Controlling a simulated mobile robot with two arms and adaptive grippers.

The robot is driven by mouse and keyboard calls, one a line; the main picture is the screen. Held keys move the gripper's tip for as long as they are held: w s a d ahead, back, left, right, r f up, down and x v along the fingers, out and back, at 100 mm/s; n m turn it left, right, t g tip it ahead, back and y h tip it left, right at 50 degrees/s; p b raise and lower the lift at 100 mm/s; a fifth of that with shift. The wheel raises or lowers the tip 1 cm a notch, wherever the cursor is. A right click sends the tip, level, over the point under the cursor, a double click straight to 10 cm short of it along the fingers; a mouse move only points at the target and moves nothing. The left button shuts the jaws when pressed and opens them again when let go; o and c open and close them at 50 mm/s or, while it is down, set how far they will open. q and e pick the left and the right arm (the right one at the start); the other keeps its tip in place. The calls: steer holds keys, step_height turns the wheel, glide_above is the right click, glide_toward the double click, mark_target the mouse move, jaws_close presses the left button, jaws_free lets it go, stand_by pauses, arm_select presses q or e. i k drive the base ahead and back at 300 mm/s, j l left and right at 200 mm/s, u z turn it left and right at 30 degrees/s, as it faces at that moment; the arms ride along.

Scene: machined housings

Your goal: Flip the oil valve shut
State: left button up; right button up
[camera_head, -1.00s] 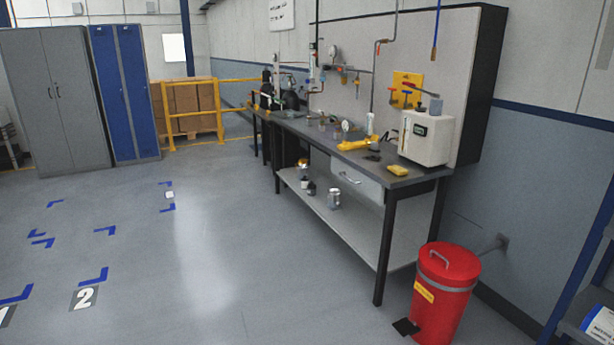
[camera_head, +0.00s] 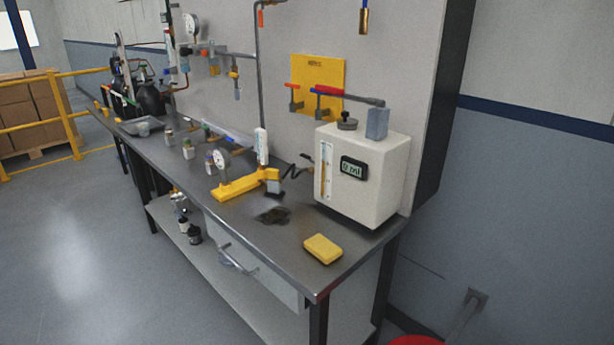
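I cannot tell which fitting is the oil valve. Neither of my grippers is in view.
A yellow sponge-like block (camera_head: 323,249), a dark spill-like patch (camera_head: 273,215) and a yellow tool (camera_head: 240,184) with a gauge (camera_head: 221,158) behind it lie on the bench. A red bin (camera_head: 415,341) barely shows at the bottom edge. Open floor (camera_head: 60,230) is at left.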

mark_target(302, 155)
steer(key=i+z, duration=0.1)
steer(key=i, duration=0.4)
steer(key=j+z, duration=0.15)
steer(key=z, duration=0.2)
steer(key=i+j+z, duration=0.1)
steer(key=z, duration=0.25)
steer(key=j+z, duration=0.2)
steer(key=z, duration=0.15)
steer(key=j+z, duration=0.25)
steer(key=j, duration=0.7)
steer(key=j+z, duration=0.2)
steer(key=j, duration=0.8)
steer(key=k, duration=0.05)
